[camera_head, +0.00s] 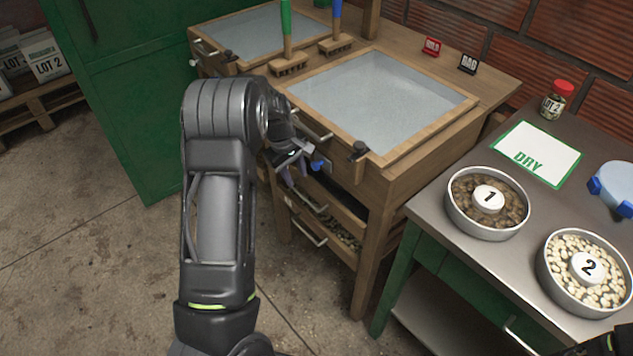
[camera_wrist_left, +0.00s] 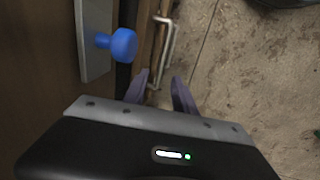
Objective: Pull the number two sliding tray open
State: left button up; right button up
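The wooden sorting bench has sliding trays under its top; no number is readable on them. An upper tray (camera_head: 343,208) with a metal bar handle (camera_head: 307,201) and a lower tray (camera_head: 338,236) holding beans, with its own handle (camera_head: 307,232), show below the top. My left gripper (camera_head: 291,178) is at the bench front, beside a blue knob (camera_head: 319,164). In the left wrist view its two purple fingers (camera_wrist_left: 160,80) are apart with nothing between them. A metal handle (camera_wrist_left: 166,45) lies just beyond the fingertips, and the blue knob (camera_wrist_left: 123,45) is at their left. My right gripper is not visible.
A green metal table (camera_head: 480,265) with tins marked 1 (camera_head: 457,222) and 2 (camera_head: 555,290) stands at the right. A green cabinet (camera_head: 140,100) stands at the left. The concrete floor before the bench is clear.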

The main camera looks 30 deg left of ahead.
aim_at(301, 195)
pick_arm(q)
jog(key=shift+s, duration=0.15)
jog(key=shift+d, duration=0.1)
jog(key=x, duration=0.8)
jog(key=shift+s, duration=0.15)
jog(key=shift+c, duration=0.5)
grip_shut()
dwell(0.9)
